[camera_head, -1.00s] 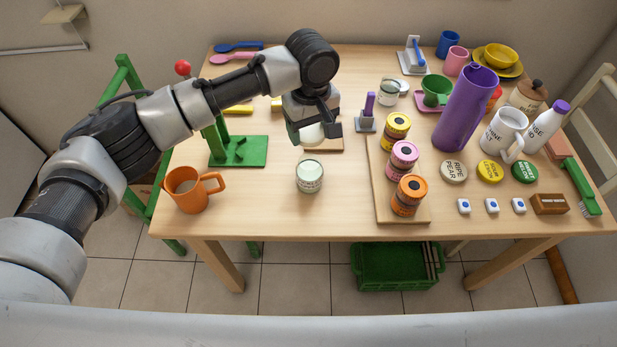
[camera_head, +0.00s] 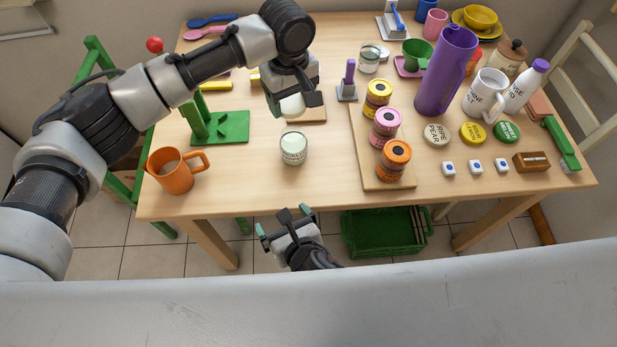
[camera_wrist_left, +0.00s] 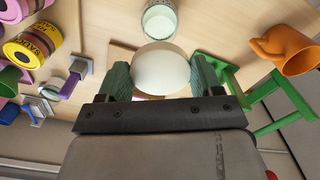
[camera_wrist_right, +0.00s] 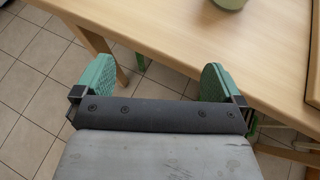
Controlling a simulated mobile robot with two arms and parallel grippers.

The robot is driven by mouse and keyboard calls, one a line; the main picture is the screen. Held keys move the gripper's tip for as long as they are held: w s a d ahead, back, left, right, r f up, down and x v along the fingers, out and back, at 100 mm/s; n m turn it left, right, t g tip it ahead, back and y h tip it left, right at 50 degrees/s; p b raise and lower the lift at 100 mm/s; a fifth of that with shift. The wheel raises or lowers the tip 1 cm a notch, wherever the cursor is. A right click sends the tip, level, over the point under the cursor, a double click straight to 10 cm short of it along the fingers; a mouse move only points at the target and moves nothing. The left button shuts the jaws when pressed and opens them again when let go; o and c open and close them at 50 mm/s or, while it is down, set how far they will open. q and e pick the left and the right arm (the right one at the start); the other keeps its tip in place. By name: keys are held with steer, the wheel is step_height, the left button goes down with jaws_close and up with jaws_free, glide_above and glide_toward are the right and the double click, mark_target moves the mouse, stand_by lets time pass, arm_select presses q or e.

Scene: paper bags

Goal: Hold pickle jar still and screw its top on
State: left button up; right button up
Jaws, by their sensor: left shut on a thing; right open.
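A glass jar (camera_head: 293,148) with pale contents stands upright near the table's front middle; its label is too small to read. My left gripper (camera_head: 292,104) is shut on a round whitish lid (camera_head: 291,107), held behind the jar and apart from it. In the left wrist view the lid (camera_wrist_left: 162,70) sits between the two green fingers, with the jar (camera_wrist_left: 159,22) just beyond. My right gripper (camera_head: 284,220) is open and empty, in front of the table edge below the jar. In the right wrist view, the jar's lower part (camera_wrist_right: 230,3) shows at the top edge.
An orange mug (camera_head: 174,171) stands left of the jar. A board (camera_head: 373,165) with several stacked tins is to its right. A green stand (camera_head: 222,128) is at the back left. A second glass jar (camera_head: 369,59) stands farther back. Table around the jar is clear.

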arm_select(q)
steer(key=shift+w+d+f, duration=0.1)
arm_select(e)
steer(key=m+t+h, duration=0.1)
steer(key=m+h, duration=0.1)
glide_toward(297, 156)
steer(key=shift+a+f, duration=0.15)
steer(key=shift+f, duration=0.2)
steer(key=shift+w+r+t, duration=0.1)
steer(key=shift+w+t, duration=0.1)
steer(key=shift+t, duration=0.1)
steer(key=x, duration=1.1)
steer(key=shift+w, duration=0.25)
steer(key=c, duration=1.3)
arm_select(q)
glide_above(293, 130)
steer(key=s, duration=0.3)
step_height(293, 130, down, 7)
steer(key=shift+w+n, duration=0.15)
steer(key=shift+n, duration=0.15)
steer(key=shift+f, duration=1.3)
steer(key=o, duration=1)
steer(key=shift+c, duration=0.2)
